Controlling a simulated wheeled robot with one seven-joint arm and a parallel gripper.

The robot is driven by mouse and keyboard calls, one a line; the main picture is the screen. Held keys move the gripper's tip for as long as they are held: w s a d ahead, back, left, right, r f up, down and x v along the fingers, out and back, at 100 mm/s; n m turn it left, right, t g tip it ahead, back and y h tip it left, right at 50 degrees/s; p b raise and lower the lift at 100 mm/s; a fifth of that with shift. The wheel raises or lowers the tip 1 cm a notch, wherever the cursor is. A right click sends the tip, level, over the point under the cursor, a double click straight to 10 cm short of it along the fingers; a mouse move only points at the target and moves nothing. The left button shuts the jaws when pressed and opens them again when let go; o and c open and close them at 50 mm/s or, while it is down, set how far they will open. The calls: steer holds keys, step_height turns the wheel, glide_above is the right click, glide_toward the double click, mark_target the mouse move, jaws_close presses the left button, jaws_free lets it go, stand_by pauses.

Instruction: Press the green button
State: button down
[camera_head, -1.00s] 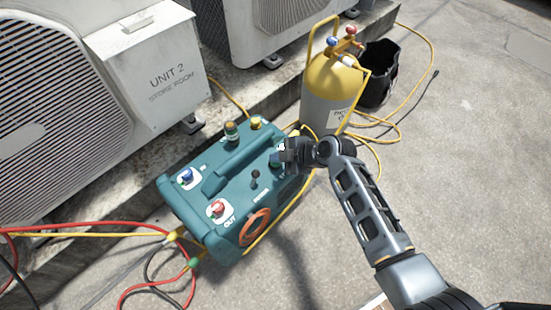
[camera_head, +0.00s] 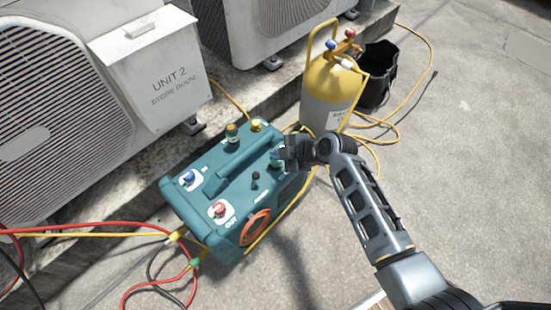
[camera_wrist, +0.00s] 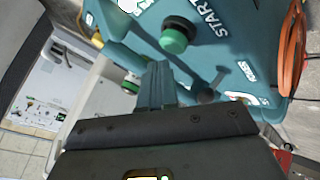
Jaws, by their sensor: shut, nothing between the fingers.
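The teal machine (camera_head: 222,190) sits on the ground in front of the condenser units. Its green button (camera_wrist: 176,38) stands on a dark round base beside the word START in the wrist view. In the head view the green button (camera_head: 275,163) is small and partly hidden beside my gripper. My gripper (camera_head: 286,150) is over the machine's right end. In the wrist view my gripper's fingers (camera_wrist: 158,70) are closed together and empty, with their tips just below the button in the picture. A gap shows between tips and button there; the distance in depth is unclear.
A dark lever (camera_head: 255,178) stands up from the machine's top, with blue (camera_head: 189,177) and red (camera_head: 220,208) knobs to its left. A yellow gas cylinder (camera_head: 331,90) and black bucket (camera_head: 377,78) stand behind. Red and yellow hoses (camera_head: 90,229) lie at left.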

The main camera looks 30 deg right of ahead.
mark_target(278, 163)
steer(key=shift+r+p, duration=1.9)
steer(key=shift+r, duration=0.55)
